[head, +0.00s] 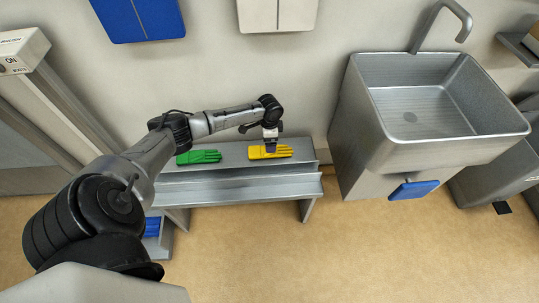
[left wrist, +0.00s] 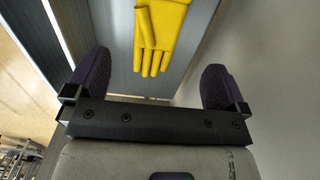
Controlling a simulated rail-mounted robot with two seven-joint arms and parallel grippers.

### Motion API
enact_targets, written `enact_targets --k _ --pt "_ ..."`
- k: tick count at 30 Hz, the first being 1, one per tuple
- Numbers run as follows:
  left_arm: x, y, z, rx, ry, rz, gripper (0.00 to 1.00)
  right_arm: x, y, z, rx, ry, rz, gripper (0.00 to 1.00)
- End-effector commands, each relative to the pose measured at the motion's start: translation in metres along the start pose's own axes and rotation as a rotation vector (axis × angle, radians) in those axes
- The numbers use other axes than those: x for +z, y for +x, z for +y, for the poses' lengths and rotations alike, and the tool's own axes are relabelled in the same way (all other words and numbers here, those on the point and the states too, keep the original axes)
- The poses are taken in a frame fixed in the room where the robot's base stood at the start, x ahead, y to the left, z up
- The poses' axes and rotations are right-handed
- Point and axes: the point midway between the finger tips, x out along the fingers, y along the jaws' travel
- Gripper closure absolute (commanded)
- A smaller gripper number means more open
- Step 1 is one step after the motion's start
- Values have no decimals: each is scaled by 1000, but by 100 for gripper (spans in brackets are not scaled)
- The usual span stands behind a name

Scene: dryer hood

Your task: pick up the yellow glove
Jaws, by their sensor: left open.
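The yellow glove (head: 284,151) lies flat on the upper shelf of a grey metal bench (head: 240,190). My left gripper (head: 270,148) is above the glove in the head view and hides part of it. In the left wrist view the yellow glove (left wrist: 162,35) shows at the top centre, beyond the fingertips. The left gripper (left wrist: 155,80) is open there, its two dark fingers wide apart with nothing between them. The glove's far end is cut off by that view's top edge. My right gripper is in neither view.
A green glove (head: 199,156) lies on the same shelf to the left. A blue glove (head: 152,227) is low at the bench's left end. A steel sink (head: 365,140) stands to the right. The wall is close behind the bench.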

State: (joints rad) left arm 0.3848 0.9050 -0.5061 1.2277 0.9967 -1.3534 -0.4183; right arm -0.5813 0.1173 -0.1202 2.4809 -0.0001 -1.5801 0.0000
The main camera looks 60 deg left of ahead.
Motion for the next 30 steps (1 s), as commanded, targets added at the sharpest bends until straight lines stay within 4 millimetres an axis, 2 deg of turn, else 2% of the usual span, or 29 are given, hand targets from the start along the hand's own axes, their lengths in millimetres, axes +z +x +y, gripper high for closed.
enact_targets --k 1,3,14,25,30 --pt "0 11 0 1 0 0 0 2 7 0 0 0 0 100" --pt "0 18 0 0 0 1 0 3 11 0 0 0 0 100" --pt "0 31 1 -1 1 0 0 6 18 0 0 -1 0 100" --pt "0 72 4 -1 0 0 0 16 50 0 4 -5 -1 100" --pt "1 79 3 -2 0 0 0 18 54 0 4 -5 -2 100"
